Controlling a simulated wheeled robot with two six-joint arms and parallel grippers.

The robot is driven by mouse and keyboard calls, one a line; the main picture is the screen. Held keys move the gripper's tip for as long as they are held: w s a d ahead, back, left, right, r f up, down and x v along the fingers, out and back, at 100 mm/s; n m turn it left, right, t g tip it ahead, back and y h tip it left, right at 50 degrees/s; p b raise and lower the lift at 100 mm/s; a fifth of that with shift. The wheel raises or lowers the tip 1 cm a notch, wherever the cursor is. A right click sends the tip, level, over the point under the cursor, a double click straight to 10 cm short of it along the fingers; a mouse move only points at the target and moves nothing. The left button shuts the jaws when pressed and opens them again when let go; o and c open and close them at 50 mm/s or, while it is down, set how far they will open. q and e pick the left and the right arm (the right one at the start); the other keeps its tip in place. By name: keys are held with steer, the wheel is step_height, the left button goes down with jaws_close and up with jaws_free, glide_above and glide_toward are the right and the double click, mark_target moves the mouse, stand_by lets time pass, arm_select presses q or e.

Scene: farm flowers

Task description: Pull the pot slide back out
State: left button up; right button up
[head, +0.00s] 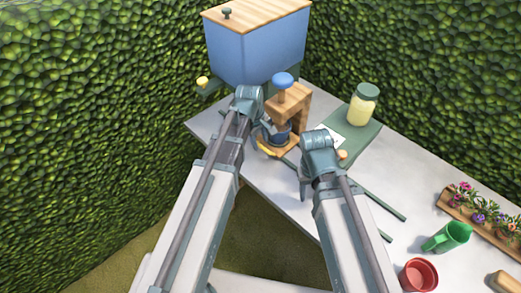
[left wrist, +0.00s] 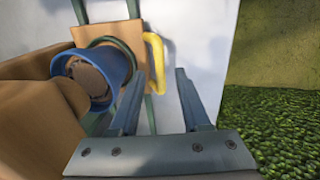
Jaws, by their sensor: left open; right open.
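The pot slide is a wooden plate (head: 284,151) at the foot of the wooden press (head: 298,100) with a blue knob. It also shows in the left wrist view (left wrist: 122,33), on green rails. A blue pot (left wrist: 92,75) with brown soil sits on it. The slide's yellow handle (left wrist: 155,62) lies in front of my left gripper (left wrist: 160,78), between the lines of its two open fingers; I cannot tell if they touch it. In the head view my left forearm partly hides the slide. My right gripper (head: 305,182) is open and empty over the table.
A blue hopper (head: 245,55) with a wooden lid stands behind the press. A lidded jar (head: 363,104) stands on a green board. A green cup (head: 447,237), a red pot (head: 418,275) and a flower tray (head: 485,222) are at right. Hedges surround the table.

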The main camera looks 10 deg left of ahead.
arm_select(q)
steer(key=shift+w+d+f+b, duration=0.15)
steer(key=shift+f+b, duration=0.3)
steer(key=shift+f, duration=0.4)
jaws_close()
stand_by(0.8)
